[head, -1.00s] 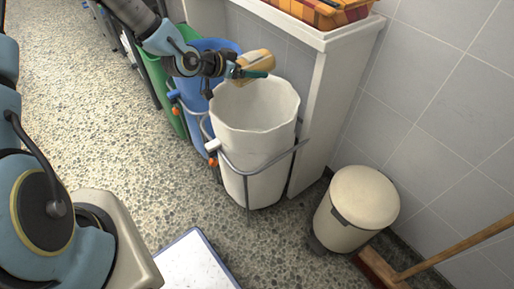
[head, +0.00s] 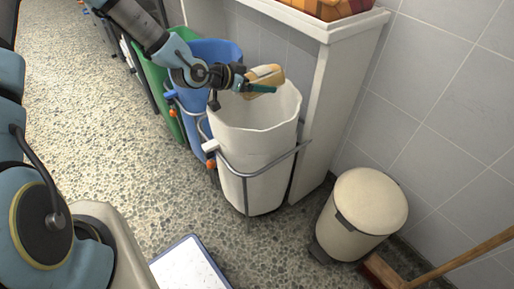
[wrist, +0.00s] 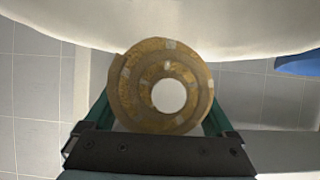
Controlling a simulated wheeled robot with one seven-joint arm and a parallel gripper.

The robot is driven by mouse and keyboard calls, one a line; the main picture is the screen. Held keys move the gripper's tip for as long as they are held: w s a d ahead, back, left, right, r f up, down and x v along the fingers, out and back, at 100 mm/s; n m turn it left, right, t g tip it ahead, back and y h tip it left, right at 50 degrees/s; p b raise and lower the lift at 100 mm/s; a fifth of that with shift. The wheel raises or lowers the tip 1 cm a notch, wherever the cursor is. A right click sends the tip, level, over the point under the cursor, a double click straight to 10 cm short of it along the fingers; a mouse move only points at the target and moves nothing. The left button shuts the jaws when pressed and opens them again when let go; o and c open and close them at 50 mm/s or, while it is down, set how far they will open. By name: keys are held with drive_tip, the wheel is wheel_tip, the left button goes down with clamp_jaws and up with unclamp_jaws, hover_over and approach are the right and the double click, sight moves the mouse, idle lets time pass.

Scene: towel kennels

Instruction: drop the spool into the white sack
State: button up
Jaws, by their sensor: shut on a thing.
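My gripper (head: 262,88) is shut on the spool (head: 264,75), a tan-brown roll. In the wrist view the spool (wrist: 133,88) shows end-on as a brown ring with a pale round centre, between the two green fingers. The white sack (head: 258,150) hangs open-topped in a grey metal frame. In the head view my gripper and the spool overlap the sack's mouth near its back rim. The sack (wrist: 200,30) fills the upper part of the wrist view. How high the spool is above the rim is hard to tell.
A blue sack (head: 218,52) and a green sack (head: 160,75) stand behind and left of the white one. A white shelf unit (head: 318,110) stands close on the right. A cream pedal bin (head: 365,210) and a broom (head: 455,262) are at the lower right.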

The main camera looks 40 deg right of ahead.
drive_tip(key=o, duration=1.2)
drive_tip(key=v, duration=1)
drive_tip(key=shift+a+r+p, duration=0.2)
drive_tip(key=shift+a+p, duration=0.15)
drive_tip(key=shift+a, duration=0.05)
